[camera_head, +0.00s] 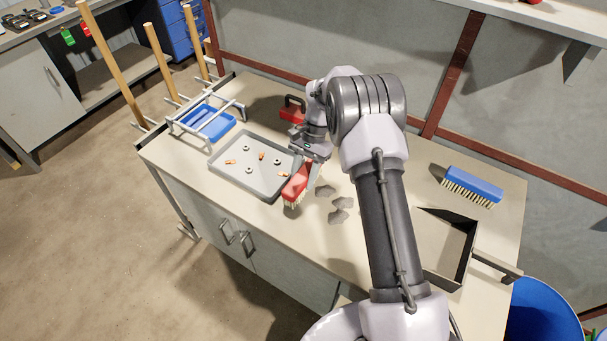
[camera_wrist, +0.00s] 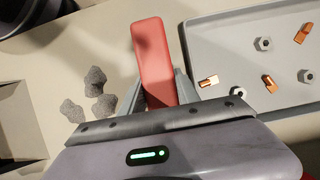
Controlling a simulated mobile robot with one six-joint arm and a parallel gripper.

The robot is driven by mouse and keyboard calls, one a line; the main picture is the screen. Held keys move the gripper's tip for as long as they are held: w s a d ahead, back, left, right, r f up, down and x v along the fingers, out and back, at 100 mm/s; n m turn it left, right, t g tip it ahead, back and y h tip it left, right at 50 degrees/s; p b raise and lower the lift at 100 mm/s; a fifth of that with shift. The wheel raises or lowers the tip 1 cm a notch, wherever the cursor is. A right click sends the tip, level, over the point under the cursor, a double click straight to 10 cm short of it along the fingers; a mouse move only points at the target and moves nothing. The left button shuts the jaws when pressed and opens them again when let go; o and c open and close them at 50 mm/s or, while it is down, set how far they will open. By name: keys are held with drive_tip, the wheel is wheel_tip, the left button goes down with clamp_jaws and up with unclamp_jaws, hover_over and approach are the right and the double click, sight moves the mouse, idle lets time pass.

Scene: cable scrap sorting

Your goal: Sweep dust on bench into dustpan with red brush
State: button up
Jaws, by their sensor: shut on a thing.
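The red brush (camera_head: 295,185) has pale bristles and is held by my gripper (camera_head: 311,168) near the right edge of the grey tray. In the wrist view the red brush (camera_wrist: 152,60) sits between the fingers of my gripper (camera_wrist: 157,90), which is shut on it. The dust (camera_head: 339,204) is several grey clumps on the bench (camera_head: 190,155), just right of the brush and apart from it. The dust (camera_wrist: 91,92) lies left of the brush in the wrist view. The dustpan (camera_head: 450,245) is dark-edged, at the bench's right, partly behind my arm; its edge shows in the wrist view (camera_wrist: 18,115).
The grey tray (camera_head: 224,180) holds nuts and copper pieces. A blue tray (camera_head: 212,122) in a white frame stands at the far left. A blue brush (camera_head: 474,185) lies at the right. A red-handled object (camera_head: 292,113) is behind. A blue bin (camera_head: 545,309) stands lower right.

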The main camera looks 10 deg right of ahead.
drive_tip(key=shift+s+d+f, duration=0.1)
drive_tip(key=shift+d+f, duration=0.05)
drive_tip(key=shift+f, duration=0.5)
drive_tip(key=s+d, duration=1.2)
drive_tip(key=d, duration=0.1)
drive_tip(key=s+d+p, duration=0.1)
drive_tip(key=s+d, duration=0.5)
drive_tip(key=s, duration=0.1)
drive_tip(key=shift+d+r, duration=0.15)
drive_tip(key=shift+r, duration=0.15)
drive_tip(key=w+a+r+p, duration=0.3)
drive_tip(key=r+p, duration=0.2)
drive_tip(key=r, duration=0.2)
drive_tip(key=shift+w+a, duration=0.2)
drive_tip(key=shift+a, duration=0.05)
drive_tip(key=shift+f, duration=0.1)
